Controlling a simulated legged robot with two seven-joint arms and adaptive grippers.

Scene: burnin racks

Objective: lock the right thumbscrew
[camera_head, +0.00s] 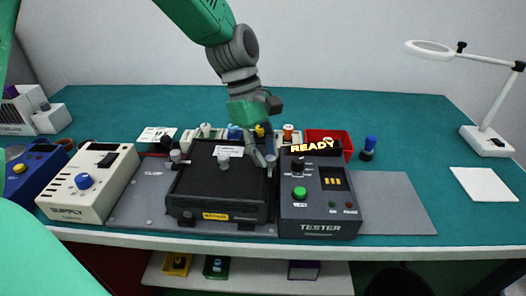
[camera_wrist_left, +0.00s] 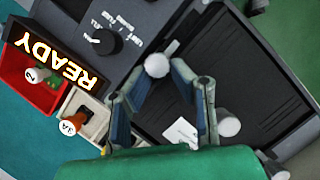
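The black box-shaped unit (camera_head: 218,190) sits between the supply and the tester, with a small white label on top. The right thumbscrew (camera_head: 270,160) is a grey round knob at its right edge; it also shows in the left wrist view (camera_wrist_left: 157,65). A left thumbscrew (camera_head: 175,156) stands at the opposite edge, and another grey knob (camera_head: 223,160) stands on the top. My left gripper (camera_head: 262,154) reaches down at the right edge. In the wrist view its fingertips (camera_wrist_left: 159,72) close in on both sides of the right thumbscrew and appear to touch it. My right gripper is not in view.
The tester (camera_head: 318,205), with a lit READY sign (camera_head: 313,146), stands close on the right. The supply (camera_head: 88,185) stands to the left. A red bin (camera_head: 329,136) and several small parts line the back. A ring lamp (camera_head: 488,140) stands far right. The right mat is clear.

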